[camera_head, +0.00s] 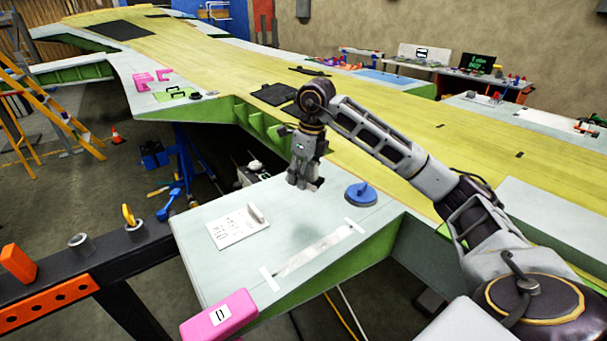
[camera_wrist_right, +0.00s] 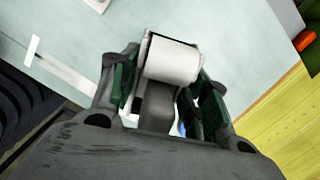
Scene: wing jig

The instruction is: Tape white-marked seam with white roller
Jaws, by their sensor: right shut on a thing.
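The white-marked seam (camera_head: 313,251) is a pale streak between two short white bars on the light wing panel, near its front edge. One white bar (camera_wrist_right: 32,49) and part of the streak also show at the left in the right wrist view. My right gripper (camera_head: 304,186) points down above the panel, behind the seam in the head view. In the wrist view its fingers are shut on the white roller (camera_wrist_right: 172,59), which is held above the panel. The roller cannot be made out in the head view. My left gripper is not in view.
A blue disc with a knob (camera_head: 361,195) sits right of my gripper. A lettered white card (camera_head: 237,227) with an upright grey piece lies left. A pink block (camera_head: 218,314) marked D is at the front corner. An orange ladder (camera_head: 40,100) stands far left.

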